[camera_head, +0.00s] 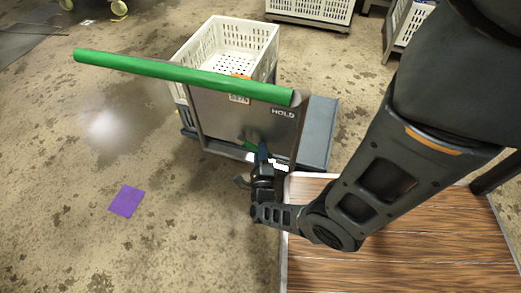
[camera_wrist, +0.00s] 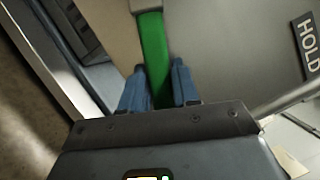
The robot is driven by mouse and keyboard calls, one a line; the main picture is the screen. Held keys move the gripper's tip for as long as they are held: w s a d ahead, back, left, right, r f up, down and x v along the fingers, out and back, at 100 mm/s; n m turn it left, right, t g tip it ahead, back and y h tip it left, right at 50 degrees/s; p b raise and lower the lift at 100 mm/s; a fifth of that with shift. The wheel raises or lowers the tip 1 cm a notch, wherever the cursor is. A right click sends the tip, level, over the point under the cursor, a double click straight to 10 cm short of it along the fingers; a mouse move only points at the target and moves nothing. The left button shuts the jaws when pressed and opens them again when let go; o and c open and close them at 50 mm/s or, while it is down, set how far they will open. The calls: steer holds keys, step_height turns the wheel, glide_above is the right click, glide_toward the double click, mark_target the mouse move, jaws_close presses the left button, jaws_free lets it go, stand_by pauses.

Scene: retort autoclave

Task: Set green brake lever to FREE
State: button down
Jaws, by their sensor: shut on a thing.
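The green brake lever (camera_wrist: 153,45) runs between the two blue fingertips of my gripper (camera_wrist: 159,84) in the wrist view. The fingers are shut on it, one on each side. In the head view my gripper (camera_head: 256,152) is at the lower right of the cart's grey panel (camera_head: 226,118), and only a bit of the green lever shows there. A HOLD label (camera_head: 283,113) is on the panel's upper right and also shows at the right of the wrist view (camera_wrist: 308,43). I see no FREE label in either view.
The cart has a long green push bar (camera_head: 180,76) above the panel and carries a white crate (camera_head: 190,50). A wood-grain tabletop (camera_head: 400,250) is at the lower right, below my arm. A purple square (camera_head: 126,201) lies on the stained floor, which is clear at the left.

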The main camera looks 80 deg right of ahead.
steer(key=shift+w+f+m, duration=0.15)
steer(key=shift+f+m, duration=0.3)
steer(key=shift+m, duration=0.25)
steer(key=shift+f+g+h, duration=0.15)
steer(key=shift+g+h, duration=0.15)
steer(key=c, duration=0.9)
jaws_free()
steer(key=shift+w, duration=0.1)
steer(key=shift+v, duration=3.9)
